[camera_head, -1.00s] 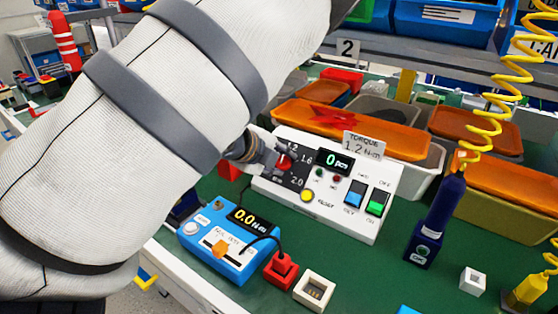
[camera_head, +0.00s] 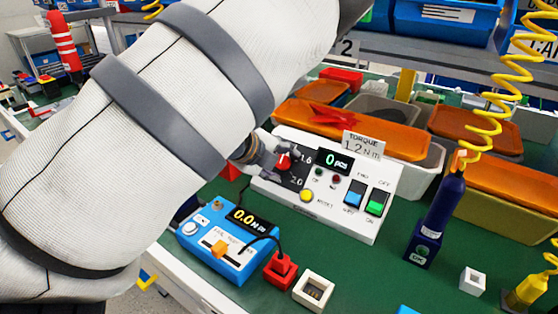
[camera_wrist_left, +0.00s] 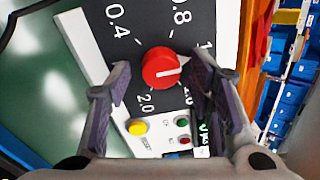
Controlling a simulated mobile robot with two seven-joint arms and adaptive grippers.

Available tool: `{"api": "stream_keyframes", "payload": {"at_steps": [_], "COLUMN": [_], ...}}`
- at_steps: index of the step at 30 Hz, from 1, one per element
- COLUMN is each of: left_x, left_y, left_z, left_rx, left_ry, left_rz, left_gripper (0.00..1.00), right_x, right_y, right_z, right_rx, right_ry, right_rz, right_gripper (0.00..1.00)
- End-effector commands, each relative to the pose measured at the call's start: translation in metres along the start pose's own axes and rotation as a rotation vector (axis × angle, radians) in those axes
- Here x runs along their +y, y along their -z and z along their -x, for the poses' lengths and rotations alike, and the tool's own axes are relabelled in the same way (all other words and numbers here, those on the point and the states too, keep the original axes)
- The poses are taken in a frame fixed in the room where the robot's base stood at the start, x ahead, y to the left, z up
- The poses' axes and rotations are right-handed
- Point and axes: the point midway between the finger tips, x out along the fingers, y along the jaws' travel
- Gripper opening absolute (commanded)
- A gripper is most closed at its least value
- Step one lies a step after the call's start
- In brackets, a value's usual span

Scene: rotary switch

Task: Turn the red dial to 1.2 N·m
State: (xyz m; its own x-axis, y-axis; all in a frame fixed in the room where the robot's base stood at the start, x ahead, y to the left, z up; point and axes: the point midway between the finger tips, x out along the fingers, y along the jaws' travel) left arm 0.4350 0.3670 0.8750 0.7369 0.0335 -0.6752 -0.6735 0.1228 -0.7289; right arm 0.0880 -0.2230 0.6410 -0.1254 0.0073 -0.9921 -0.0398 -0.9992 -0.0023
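The red dial (camera_head: 283,161) sits on the dark scale plate of the white control box (camera_head: 345,213). In the left wrist view the red dial (camera_wrist_left: 160,68) shows whole, with a white mark pointing right, roughly between a partly hidden label starting with 1 and 1.6. My left gripper (camera_head: 270,155) is at the dial in the head view. In the wrist view the left gripper (camera_wrist_left: 160,82) is open, with one finger to each side of the dial and gaps between. A sign (camera_head: 362,146) reads torque 1.2 N·m. My right gripper is not in view.
A blue torque meter (camera_head: 228,240) reading 0.0 stands in front of the box, beside a red block (camera_head: 281,270) and white block (camera_head: 314,291). A dark blue screwdriver (camera_head: 440,215) stands right. Orange-lidded bins (camera_head: 350,132) are behind. Green table is clear between.

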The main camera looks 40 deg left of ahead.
Motion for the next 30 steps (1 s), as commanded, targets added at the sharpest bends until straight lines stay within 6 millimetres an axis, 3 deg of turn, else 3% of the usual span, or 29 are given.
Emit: {"api": "stream_keyframes", "payload": {"at_steps": [8,11,18,21,25,30], "left_x": [-0.001,-0.002,-0.002,-0.002,-0.001,0.0], "left_y": [-0.001,-0.002,-0.001,-0.001,0.0,0.0], "left_z": [0.004,0.021,0.086,0.106,0.118,0.121], "left_rx": [-0.004,-0.006,-0.004,-0.004,-0.002,-0.001], "left_ry": [0.002,0.003,0.006,0.004,0.002,0.0], "left_rz": [0.001,0.002,0.001,0.0,0.0,0.0], "left_gripper": [0.49,0.49,0.49,0.49,0.49,0.49], "right_x": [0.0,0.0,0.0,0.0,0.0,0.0], "right_y": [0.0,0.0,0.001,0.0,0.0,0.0], "right_z": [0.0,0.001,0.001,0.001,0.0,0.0], "right_rx": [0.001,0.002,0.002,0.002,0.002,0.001], "right_ry": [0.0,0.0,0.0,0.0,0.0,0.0], "right_rz": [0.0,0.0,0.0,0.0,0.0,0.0], "right_gripper": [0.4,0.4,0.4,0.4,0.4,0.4]}}
